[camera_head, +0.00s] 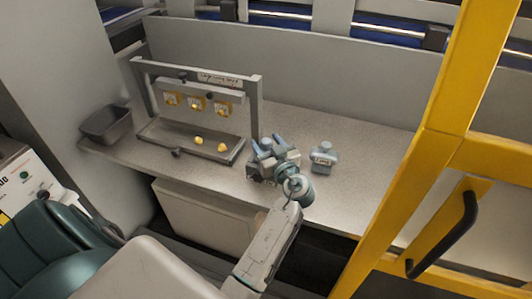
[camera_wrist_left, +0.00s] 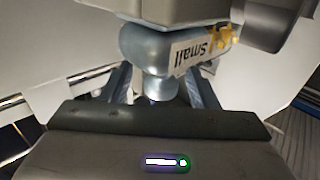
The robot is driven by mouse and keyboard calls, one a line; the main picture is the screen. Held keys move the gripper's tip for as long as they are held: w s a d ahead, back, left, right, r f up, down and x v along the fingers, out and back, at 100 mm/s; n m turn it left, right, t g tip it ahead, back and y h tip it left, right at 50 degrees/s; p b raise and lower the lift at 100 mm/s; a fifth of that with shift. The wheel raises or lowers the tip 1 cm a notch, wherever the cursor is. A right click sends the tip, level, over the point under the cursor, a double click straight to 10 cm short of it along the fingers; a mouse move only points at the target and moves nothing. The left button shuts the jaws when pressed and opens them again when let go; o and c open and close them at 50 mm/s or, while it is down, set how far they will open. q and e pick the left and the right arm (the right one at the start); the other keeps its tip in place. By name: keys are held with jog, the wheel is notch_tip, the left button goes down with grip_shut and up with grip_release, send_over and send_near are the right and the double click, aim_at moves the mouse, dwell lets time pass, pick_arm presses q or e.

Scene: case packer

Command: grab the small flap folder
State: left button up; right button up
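The small flap folder (camera_wrist_left: 150,50) is a blue-grey piece with a rounded knob and a white label reading "small", at the top middle of the left wrist view. My left gripper (camera_wrist_left: 158,90) is open, with one finger on each side of the knob and visible gaps between. In the head view, my left gripper (camera_head: 267,148) is over the bench, right of the grey frame, and largely hides the folder. A similar blue-grey piece with a white label (camera_head: 322,157) stands to its right; its lettering is too small to read. My right gripper is not in view.
A grey frame (camera_head: 254,105) with yellow parts stands over a shallow tray (camera_head: 160,138) on the bench (camera_head: 350,195). A dark bin (camera_head: 106,124) sits at the left end. A yellow guard post (camera_head: 440,110) rises at the right. The bench is clear around the second piece.

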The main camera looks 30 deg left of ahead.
pick_arm(q)
jog(key=shift+s+d+r, duration=0.1)
jog(key=shift+s, duration=0.05)
jog(key=shift+c, duration=1.2)
jog(key=c, duration=0.3)
jog(key=shift+a, duration=0.2)
jog(key=c, duration=0.4)
jog(key=shift+f, duration=0.2)
grip_shut()
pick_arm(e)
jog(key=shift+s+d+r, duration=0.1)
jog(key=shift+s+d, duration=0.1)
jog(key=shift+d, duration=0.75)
